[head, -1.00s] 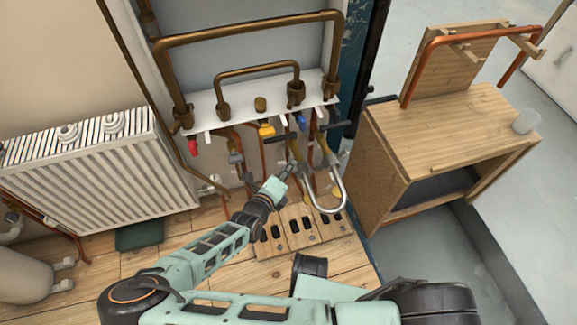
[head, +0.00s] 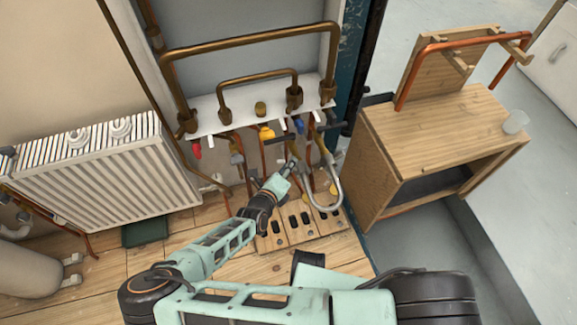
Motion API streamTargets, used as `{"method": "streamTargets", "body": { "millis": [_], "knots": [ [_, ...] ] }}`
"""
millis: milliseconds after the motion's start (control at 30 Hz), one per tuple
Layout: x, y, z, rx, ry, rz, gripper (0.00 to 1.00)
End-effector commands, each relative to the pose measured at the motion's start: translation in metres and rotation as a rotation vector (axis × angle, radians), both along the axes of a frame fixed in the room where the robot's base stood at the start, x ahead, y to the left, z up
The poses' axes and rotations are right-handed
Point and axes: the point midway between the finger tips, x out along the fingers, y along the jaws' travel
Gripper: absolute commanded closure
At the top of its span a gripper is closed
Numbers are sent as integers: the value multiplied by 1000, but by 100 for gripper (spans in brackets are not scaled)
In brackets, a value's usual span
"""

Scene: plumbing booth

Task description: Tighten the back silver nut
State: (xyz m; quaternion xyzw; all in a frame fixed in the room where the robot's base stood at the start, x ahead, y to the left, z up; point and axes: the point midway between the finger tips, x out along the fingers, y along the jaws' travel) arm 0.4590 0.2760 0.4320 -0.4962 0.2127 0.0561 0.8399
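My gripper (head: 291,164) is at the end of my arm, in front of the pipes under the white shelf. Its tip is beside the left leg of a silver U-shaped pipe (head: 337,192). The gripper is too small to tell whether its fingers are open or shut, or whether they touch anything. A grey fitting (head: 237,159) sits on a copper pipe left of the gripper. I cannot make out the back silver nut for certain; it is too small or hidden among the pipes and my gripper.
A slotted wooden board (head: 295,236) lies below the gripper. A radiator (head: 105,185) stands left, and a wooden cabinet (head: 440,130) stands right. The wooden floor (head: 110,265) is partly clear.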

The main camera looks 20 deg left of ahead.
Motion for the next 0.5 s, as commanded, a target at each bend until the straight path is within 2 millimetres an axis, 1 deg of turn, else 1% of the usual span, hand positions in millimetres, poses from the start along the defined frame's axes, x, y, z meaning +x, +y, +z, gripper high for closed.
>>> {"method": "streamTargets", "body": {
  "millis": [333, 433, 500],
  "knots": [
    [-1, -1, 2, -1, 2, -1, 72],
    [-1, 0, 11, 0, 1, 0, 72],
    [-1, 0, 23, 1, 0, -1, 72]
  ]
}}
